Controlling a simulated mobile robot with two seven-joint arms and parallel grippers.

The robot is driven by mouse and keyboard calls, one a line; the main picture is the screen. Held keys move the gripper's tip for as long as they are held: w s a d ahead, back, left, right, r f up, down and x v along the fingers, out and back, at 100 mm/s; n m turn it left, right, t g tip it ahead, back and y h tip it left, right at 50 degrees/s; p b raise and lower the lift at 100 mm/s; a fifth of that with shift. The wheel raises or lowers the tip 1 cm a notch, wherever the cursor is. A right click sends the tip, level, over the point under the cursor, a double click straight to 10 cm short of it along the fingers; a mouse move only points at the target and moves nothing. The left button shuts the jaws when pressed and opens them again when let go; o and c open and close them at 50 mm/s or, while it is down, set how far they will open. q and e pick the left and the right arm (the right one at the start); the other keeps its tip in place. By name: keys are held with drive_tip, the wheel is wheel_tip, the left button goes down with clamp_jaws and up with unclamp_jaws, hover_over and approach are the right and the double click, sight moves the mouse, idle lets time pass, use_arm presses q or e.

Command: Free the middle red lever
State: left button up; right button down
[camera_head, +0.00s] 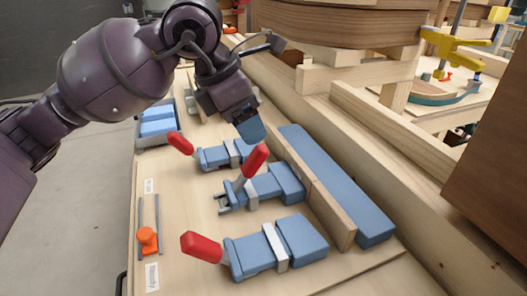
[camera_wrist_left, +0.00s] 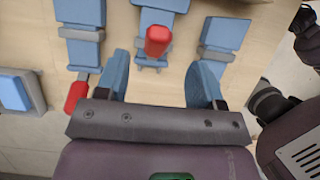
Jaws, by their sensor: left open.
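Three blue toggle clamps with red levers sit in a row on a wooden board in the head view. The middle red lever (camera_head: 255,160) stands up, tilted, over its blue clamp (camera_head: 275,187); the far lever (camera_head: 181,144) and near lever (camera_head: 202,247) lie lower, pointing left. My left gripper (camera_head: 252,132) is open and empty, above and just behind the middle lever. In the left wrist view, the middle lever (camera_wrist_left: 158,40) shows end-on, beyond and between the spread blue fingertips of my gripper (camera_wrist_left: 158,82), with visible gaps on both sides. My right gripper is out of view.
A long blue bar (camera_head: 345,195) and a wooden strip (camera_head: 318,200) run behind the clamps. An orange knob (camera_head: 147,238) between grey rails is at the board's front left. A blue block (camera_head: 158,120) lies farther back. Curved wooden forms (camera_head: 335,22) rise behind.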

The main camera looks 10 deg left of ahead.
sight(259, 145)
use_arm(q)
drive_tip(key=b+x, duration=0.1)
drive_tip(key=x, duration=0.6)
drive_tip(key=shift+w+d+f, duration=0.15)
drive_tip(key=shift+w+f, duration=0.05)
drive_tip(key=shift+f, duration=0.15)
drive_tip(key=shift+c, duration=0.3)
clamp_jaws()
